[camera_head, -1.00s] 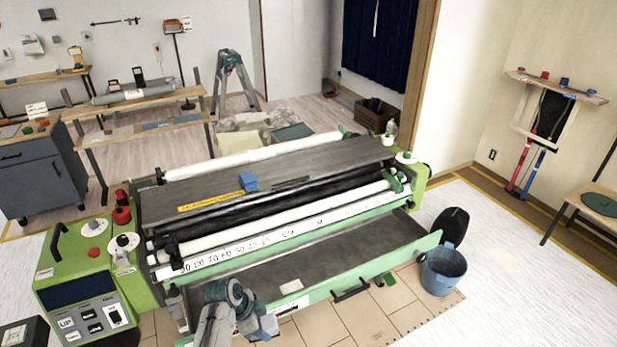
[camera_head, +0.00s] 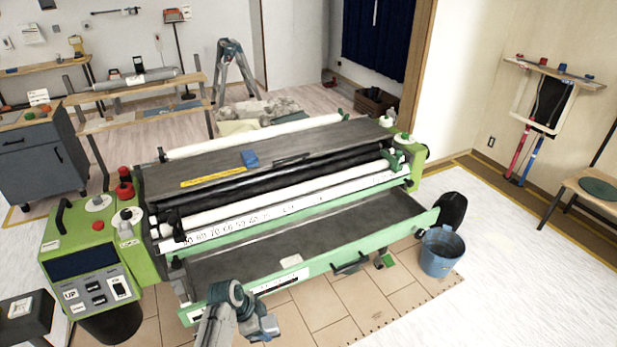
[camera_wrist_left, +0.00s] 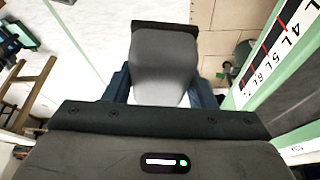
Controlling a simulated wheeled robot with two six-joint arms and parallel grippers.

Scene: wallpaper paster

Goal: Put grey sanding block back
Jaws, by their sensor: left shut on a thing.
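My left gripper (camera_head: 262,328) is at the bottom of the head view, in front of the green machine's near side. In the left wrist view its two dark blue fingers are shut on the grey sanding block (camera_wrist_left: 163,62), a rounded grey body with a black edge at its far end. The floor shows beyond the block, so it is held in the air. In the head view the block is too small to make out clearly at the gripper. My right gripper is not in view.
A dark stand (camera_head: 28,322) is at the lower left. White floor at the right is clear.

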